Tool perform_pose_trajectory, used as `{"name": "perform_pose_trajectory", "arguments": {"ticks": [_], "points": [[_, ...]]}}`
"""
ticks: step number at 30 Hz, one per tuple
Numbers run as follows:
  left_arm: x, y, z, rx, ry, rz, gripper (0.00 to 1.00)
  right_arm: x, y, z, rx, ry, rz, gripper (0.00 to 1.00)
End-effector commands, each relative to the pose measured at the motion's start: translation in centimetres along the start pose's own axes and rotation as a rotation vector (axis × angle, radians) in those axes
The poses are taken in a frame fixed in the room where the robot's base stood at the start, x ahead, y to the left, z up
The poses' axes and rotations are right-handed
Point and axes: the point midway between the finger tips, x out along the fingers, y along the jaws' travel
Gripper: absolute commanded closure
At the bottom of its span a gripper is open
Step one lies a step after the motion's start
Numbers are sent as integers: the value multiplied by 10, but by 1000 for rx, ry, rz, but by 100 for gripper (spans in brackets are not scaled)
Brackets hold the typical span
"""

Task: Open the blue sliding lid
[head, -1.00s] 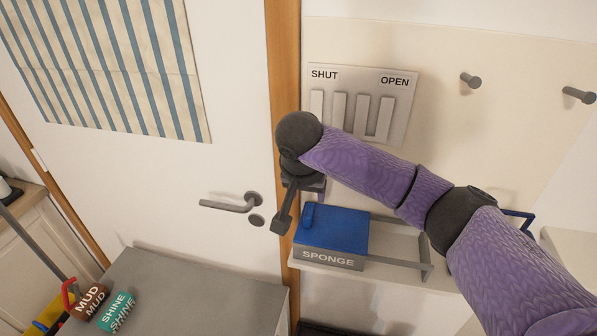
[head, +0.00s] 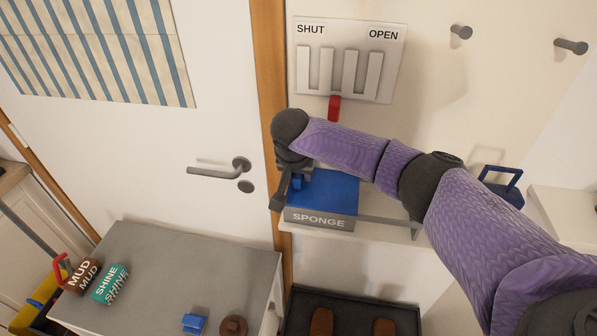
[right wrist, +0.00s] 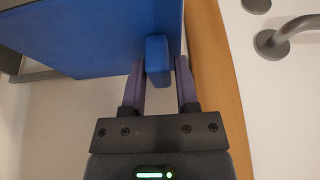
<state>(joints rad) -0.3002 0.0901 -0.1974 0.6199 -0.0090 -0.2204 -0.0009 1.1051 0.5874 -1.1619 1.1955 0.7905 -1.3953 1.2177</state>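The blue sliding lid (head: 332,190) covers the box (head: 320,219) labelled SPONGE on a wall shelf. In the right wrist view the lid (right wrist: 100,40) fills the upper left. Its blue handle (right wrist: 157,60) stands up near the lid's edge. My right gripper (right wrist: 160,72) is open, with one finger on each side of the handle. A gap shows on the right of the handle; the left finger is close to it, and I cannot tell if it touches. In the head view my right gripper (head: 284,193) is at the lid's left end. My left gripper is not in view.
Grey rails (head: 390,222) run right from the box. A panel (head: 350,58) marked SHUT and OPEN hangs above, with a red lever (head: 334,107) below it. A door handle (head: 222,169) is left of the gripper. A grey cabinet top (head: 190,265) holds MUD and SHINE tins.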

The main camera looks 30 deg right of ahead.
Motion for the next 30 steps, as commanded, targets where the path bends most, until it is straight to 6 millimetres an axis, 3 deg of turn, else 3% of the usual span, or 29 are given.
{"name": "perform_pose_trajectory", "arguments": {"ticks": [1,5,30], "points": [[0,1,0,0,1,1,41,0,0,0,0,0,0,74],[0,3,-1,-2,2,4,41,0,0,0,0,0,0,100],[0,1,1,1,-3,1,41,0,0,0,0,0,0,100]]}}
